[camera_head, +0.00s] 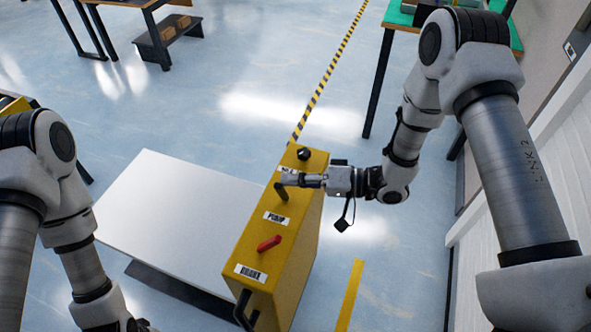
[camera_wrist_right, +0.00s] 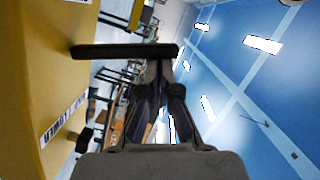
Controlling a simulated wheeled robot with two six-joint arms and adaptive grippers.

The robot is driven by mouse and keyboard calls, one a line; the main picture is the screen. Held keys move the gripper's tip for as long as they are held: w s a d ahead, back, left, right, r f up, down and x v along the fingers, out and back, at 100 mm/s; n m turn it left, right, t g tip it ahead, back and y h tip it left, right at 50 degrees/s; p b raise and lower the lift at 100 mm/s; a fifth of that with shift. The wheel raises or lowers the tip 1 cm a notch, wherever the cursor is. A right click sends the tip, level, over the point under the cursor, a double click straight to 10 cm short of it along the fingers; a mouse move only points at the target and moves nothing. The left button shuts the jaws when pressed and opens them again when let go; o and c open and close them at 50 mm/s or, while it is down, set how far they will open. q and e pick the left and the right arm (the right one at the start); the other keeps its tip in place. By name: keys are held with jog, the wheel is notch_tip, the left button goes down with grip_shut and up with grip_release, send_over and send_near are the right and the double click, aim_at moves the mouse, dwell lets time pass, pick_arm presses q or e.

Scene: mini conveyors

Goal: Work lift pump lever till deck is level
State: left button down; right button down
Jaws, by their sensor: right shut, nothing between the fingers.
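The yellow lift pump unit (camera_head: 295,232) stands at the right edge of the white deck (camera_head: 170,215). The black pump lever (camera_head: 282,193) sticks out of its top beside the PUMP label (camera_head: 275,219). A black bar, seemingly the lever (camera_wrist_right: 125,50), crosses in front of my fingertips in the right wrist view. My right gripper (camera_head: 284,180) is shut and empty at the lever's upper end; contact is unclear. My left gripper (camera_head: 138,326) is cut off at the bottom edge, so its fingers are hidden. I cannot tell whether the deck is exactly level.
A red handle (camera_head: 269,243) and black knob (camera_head: 303,153) are also on the unit. A dark base (camera_head: 180,287) shows under the deck's near edge. A green-topped table (camera_head: 398,14) stands at the back right. Blue floor is open behind the deck.

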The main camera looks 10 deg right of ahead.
jog(key=shift+s+a, duration=0.1)
jog(key=shift+s, duration=0.05)
jog(key=shift+s+d, duration=0.1)
jog(key=shift+d, duration=0.45)
jog(key=v, duration=1.1)
jog(key=shift+a, duration=0.1)
